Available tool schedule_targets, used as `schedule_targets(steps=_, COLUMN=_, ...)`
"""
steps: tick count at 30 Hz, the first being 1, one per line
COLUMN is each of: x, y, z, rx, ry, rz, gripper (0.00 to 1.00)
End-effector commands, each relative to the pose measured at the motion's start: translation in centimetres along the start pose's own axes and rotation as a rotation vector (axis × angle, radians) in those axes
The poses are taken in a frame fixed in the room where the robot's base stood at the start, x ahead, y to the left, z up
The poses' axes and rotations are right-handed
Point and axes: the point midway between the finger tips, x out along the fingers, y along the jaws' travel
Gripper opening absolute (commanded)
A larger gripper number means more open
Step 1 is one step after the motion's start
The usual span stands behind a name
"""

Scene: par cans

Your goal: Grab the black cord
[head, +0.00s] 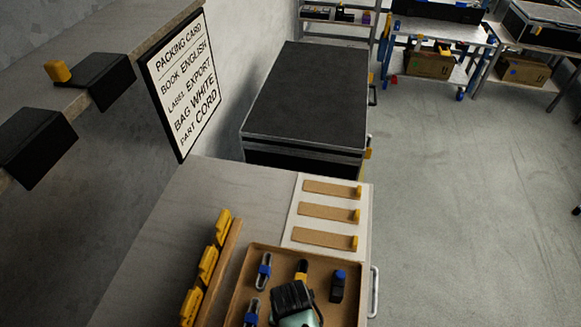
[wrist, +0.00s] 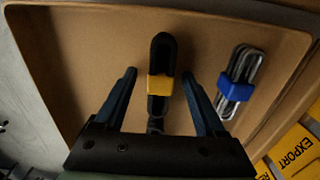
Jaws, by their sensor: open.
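A black cord bundle with a yellow band (wrist: 161,50) lies in the tan tray, between my gripper's spread fingers in the wrist view. A second dark bundle with a blue band (head: 338,286) lies to the right in the tray in the head view. A grey cord bundle with a blue band (wrist: 238,84) lies beside the yellow-banded one.
The tray (head: 252,262) has raised walls close to my gripper. Another grey bundle (head: 252,312) lies in it. Yellow pieces stand in a wooden rack (head: 218,275) at left. A white board (head: 296,228) with tan strips lies behind. A packing card (head: 183,85) hangs at upper left.

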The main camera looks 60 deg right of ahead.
Motion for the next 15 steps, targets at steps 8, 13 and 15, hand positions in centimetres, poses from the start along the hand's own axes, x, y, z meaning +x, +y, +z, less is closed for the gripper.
schedule_targets(steps=8, x=-0.05, y=-0.02, z=-0.02, rx=0.0, ry=0.0, rz=0.0, gripper=0.35)
schedule_targets(steps=13, x=-0.05, y=-0.02, z=-0.02, rx=0.0, ry=0.0, rz=0.0, gripper=0.04)
schedule_targets(steps=15, x=-0.06, y=-0.02, z=-0.02, rx=0.0, ry=0.0, rz=0.0, gripper=0.0)
